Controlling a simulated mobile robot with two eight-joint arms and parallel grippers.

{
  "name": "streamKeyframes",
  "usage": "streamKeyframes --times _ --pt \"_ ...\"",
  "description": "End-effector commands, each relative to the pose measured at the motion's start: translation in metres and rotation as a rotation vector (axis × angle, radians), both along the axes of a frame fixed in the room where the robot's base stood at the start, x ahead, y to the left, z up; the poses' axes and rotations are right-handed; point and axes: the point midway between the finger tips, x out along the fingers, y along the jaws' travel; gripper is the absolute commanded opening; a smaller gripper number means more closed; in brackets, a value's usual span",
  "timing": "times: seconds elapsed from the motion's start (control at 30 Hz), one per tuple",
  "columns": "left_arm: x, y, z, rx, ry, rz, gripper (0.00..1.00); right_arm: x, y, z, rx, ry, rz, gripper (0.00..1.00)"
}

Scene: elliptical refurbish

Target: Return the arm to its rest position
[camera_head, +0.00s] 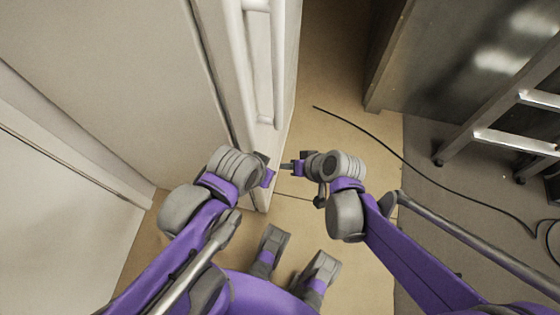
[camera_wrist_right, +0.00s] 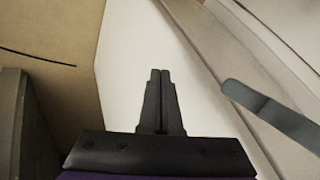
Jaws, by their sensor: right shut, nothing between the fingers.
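My right arm comes in from the right in the head view, and its gripper (camera_head: 285,166) points left towards the lower part of a white door. In the right wrist view the right gripper (camera_wrist_right: 160,73) is shut, its two dark fingers together with nothing between them. A pale door surface lies beyond the fingertips. My left arm comes in from the left, and its gripper (camera_head: 268,178) is close to the door's lower edge. The left fingers are too small and partly hidden to tell their state.
The white door (camera_head: 232,60) stands open edge-on, with a long vertical handle (camera_head: 278,65). A black cable (camera_head: 390,150) runs across the floor to the right. A metal ladder (camera_head: 500,115) stands at the right. Tan floor (camera_head: 335,90) shows clear beyond the right gripper.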

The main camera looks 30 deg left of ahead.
Motion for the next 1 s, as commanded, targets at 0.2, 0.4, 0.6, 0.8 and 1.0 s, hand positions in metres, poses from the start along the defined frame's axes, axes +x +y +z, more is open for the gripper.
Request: streamKeyframes --times 0.2,0.4,0.6,0.8,1.0 --pt "0.0 0.0 0.012 0.0 -0.004 0.0 0.0 -0.008 -0.02 0.029 -0.001 0.001 -0.002 0.0" --pt "0.0 0.0 0.014 0.0 -0.005 0.0 0.0 -0.01 -0.026 0.036 -0.001 0.0 0.0 0.0" --pt "0.0 0.0 0.013 0.0 -0.005 0.0 0.0 -0.01 -0.026 0.036 -0.001 0.0 -0.002 0.0" --pt "0.0 0.0 0.013 0.0 -0.005 0.0 0.0 -0.005 -0.07 0.044 -0.058 -0.012 -0.094 0.0" --pt "0.0 0.0 0.013 0.0 -0.005 0.0 0.0 -0.01 -0.178 0.061 -0.203 -0.04 -0.334 0.0"
